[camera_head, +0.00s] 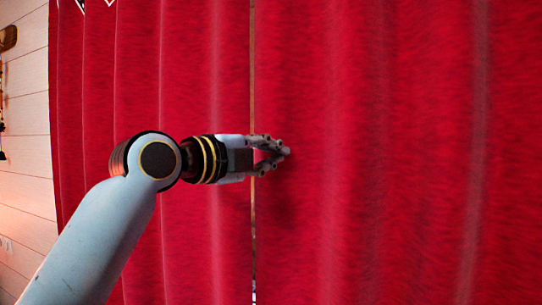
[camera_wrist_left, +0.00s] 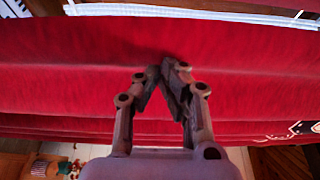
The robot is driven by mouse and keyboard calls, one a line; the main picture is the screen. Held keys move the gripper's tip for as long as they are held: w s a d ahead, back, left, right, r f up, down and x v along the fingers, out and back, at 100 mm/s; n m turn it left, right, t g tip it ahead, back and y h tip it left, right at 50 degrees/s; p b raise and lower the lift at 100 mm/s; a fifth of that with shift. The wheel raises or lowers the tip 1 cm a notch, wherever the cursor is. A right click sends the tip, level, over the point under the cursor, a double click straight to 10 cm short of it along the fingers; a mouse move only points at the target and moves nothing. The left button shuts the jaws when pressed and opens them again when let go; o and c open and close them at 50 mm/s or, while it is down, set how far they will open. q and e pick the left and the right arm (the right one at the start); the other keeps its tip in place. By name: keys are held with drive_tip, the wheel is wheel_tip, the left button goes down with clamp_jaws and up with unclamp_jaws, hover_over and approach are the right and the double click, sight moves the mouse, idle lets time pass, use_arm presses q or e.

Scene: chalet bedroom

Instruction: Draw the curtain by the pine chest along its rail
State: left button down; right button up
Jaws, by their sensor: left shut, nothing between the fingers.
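A red curtain (camera_head: 400,150) fills most of the head view in tall vertical folds. A narrow vertical gap splits it near the middle, with a thin light strip showing through. My left gripper (camera_head: 286,152) is in front of the curtain, its fingers just right of that gap. In the left wrist view the fingertips (camera_wrist_left: 168,68) are together against or very close to the red cloth (camera_wrist_left: 70,85); no cloth shows between them. Whether they touch it I cannot tell. The rail and the pine chest are not clearly in view. My right gripper is not in view.
A pale plank wall (camera_head: 25,130) stands left of the curtain, with a dark wooden object (camera_head: 8,38) hung on it. The left wrist view shows a white ribbed strip (camera_wrist_left: 190,13) beyond the cloth and small coloured items (camera_wrist_left: 65,168) at the lower left.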

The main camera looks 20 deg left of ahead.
use_arm(q)
drive_tip(key=v, duration=0.7)
drive_tip(key=shift+s, duration=0.25)
